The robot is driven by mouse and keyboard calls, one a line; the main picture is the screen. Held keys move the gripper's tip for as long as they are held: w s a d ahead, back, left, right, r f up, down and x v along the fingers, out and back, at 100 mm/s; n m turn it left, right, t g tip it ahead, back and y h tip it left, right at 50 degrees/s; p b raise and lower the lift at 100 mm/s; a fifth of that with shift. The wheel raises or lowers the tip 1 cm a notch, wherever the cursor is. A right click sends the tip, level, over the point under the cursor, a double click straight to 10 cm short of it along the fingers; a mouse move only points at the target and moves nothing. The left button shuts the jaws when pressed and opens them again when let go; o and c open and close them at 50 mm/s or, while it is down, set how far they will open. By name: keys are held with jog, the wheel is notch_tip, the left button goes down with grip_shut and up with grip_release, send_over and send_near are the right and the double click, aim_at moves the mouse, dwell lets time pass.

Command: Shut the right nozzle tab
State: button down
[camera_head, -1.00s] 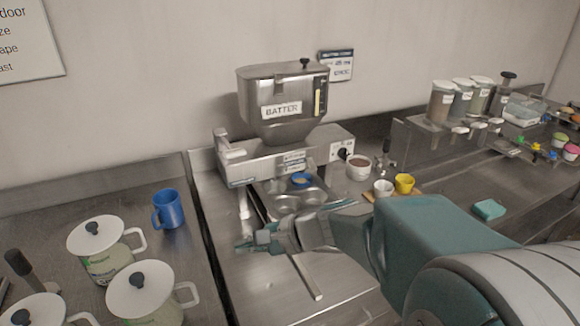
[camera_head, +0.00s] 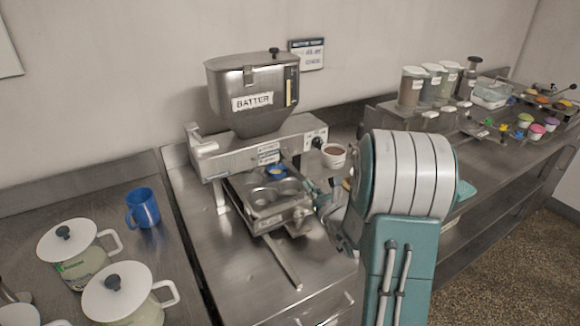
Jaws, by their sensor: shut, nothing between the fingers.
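The batter depositor (camera_head: 253,95) stands against the wall, with a steel hopper labelled BATTER above a horizontal body. Small labels (camera_head: 268,152) sit on the body's front, above the muffin tray (camera_head: 262,221). The nozzle tabs are too small and shaded for me to tell the right one or its position. A blue ring-shaped item (camera_head: 275,171) is at the tray's back, below the labels. My gripper (camera_head: 311,188) is shut and empty beside the tray's right side, below the depositor's right end. My own arm hides part of it, and I cannot tell whether it touches anything.
A white cup of brown contents (camera_head: 334,155) stands close behind my gripper. A blue mug (camera_head: 142,207) and lidded jugs (camera_head: 75,250) are on the left counter.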

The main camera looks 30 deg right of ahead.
aim_at(287, 155)
jog(key=shift+w, duration=0.1)
jog(key=w, duration=0.9)
jog(key=shift+w+r, duration=0.4)
jog(key=shift+d, duration=0.1)
